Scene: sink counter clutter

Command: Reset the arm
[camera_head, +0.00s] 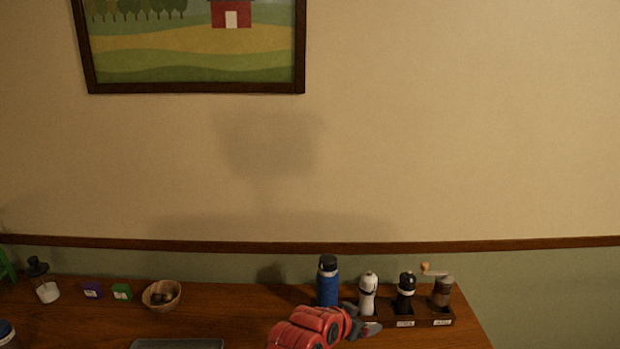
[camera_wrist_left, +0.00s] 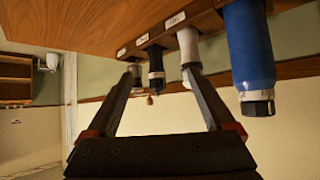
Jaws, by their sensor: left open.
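My left gripper (camera_head: 370,328) reaches in from the bottom of the head view, with its red wrist beside it, just in front of the white grinder (camera_head: 368,294). In the left wrist view, which is upside down, the two dark fingers (camera_wrist_left: 163,74) are spread apart with nothing held between them. Beyond them show the black grinder (camera_wrist_left: 156,64) and the white grinder (camera_wrist_left: 189,48). Whether a fingertip touches the white grinder I cannot tell. My right gripper is not in view.
A blue bottle (camera_head: 327,285) stands left of the white grinder. A black grinder (camera_head: 405,291) and a hand-crank grinder (camera_head: 441,292) stand in labelled holders to the right. A wooden bowl (camera_head: 161,296) and small boxes (camera_head: 121,291) sit farther left. Bare counter (camera_head: 230,303) lies between bowl and bottle.

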